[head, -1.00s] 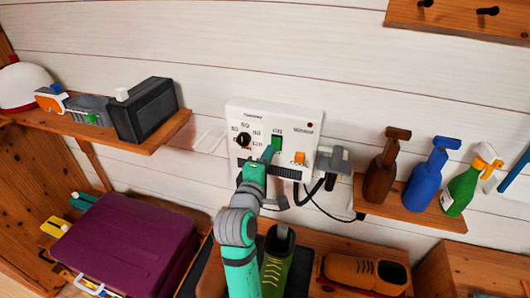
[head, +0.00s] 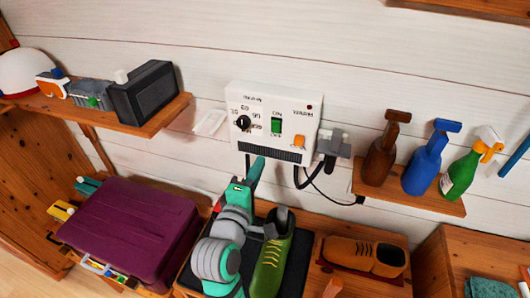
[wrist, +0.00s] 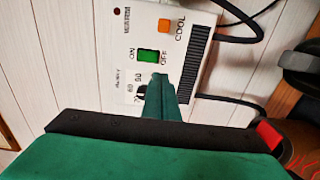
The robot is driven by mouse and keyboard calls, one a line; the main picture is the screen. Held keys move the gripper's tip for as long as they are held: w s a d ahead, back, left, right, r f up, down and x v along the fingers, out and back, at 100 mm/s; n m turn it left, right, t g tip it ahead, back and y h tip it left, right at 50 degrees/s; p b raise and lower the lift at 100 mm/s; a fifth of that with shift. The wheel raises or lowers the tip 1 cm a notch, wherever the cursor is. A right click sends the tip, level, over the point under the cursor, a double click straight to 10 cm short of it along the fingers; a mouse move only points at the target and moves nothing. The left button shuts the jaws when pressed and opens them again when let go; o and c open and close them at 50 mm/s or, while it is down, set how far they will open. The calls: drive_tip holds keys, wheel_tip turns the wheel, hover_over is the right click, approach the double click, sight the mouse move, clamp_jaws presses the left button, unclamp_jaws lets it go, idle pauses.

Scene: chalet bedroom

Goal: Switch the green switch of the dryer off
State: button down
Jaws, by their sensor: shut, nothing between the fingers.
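The dryer (head: 235,98) is a white control panel on the plank wall. Its green switch (head: 276,125) sits in the middle, between a black dial (head: 242,123) and an orange switch (head: 299,141). In the wrist view the green switch (wrist: 148,56) lies between the words ON and OFF; I cannot tell which side is pressed. My gripper (head: 258,163) is shut and empty, just below the panel's lower edge in the head view and apart from the switch. In the wrist view its shut fingertips (wrist: 162,78) partly cover the panel near the dial.
A plug with black cables (head: 333,143) hangs at the panel's right. Spray bottles (head: 427,158) stand on the right shelf. A black box (head: 144,93) is on the left shelf. A purple suitcase (head: 130,230) and shoes (head: 365,255) lie below.

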drive_tip(key=shift+a+v, duration=0.15)
drive_tip(key=shift+v, duration=0.65)
drive_tip(key=shift+a+v, duration=0.15)
drive_tip(key=shift+v, duration=0.6)
drive_tip(key=shift+f, duration=0.25)
drive_tip(key=s+d+f+m+g+y, duration=0.1)
drive_tip(key=s+f+m+y, duration=0.15)
drive_tip(key=s+f, duration=0.6)
drive_tip(key=s+d+f+m+y, duration=0.1)
drive_tip(key=s+f+m+y, duration=0.15)
drive_tip(key=s+f, duration=0.65)
drive_tip(key=s+d+f+m, duration=0.2)
drive_tip(key=s+m, duration=0.3)
drive_tip(key=s, duration=0.4)
drive_tip(key=s+d+f+m+g+h, duration=0.1)
drive_tip(key=s+d+f+m, duration=0.2)
drive_tip(key=s, duration=0.6)
drive_tip(key=f+m, duration=0.1)
drive_tip(key=m, duration=0.1)
drive_tip(key=shift+f+m, duration=0.2)
drive_tip(key=shift+m, duration=0.1)
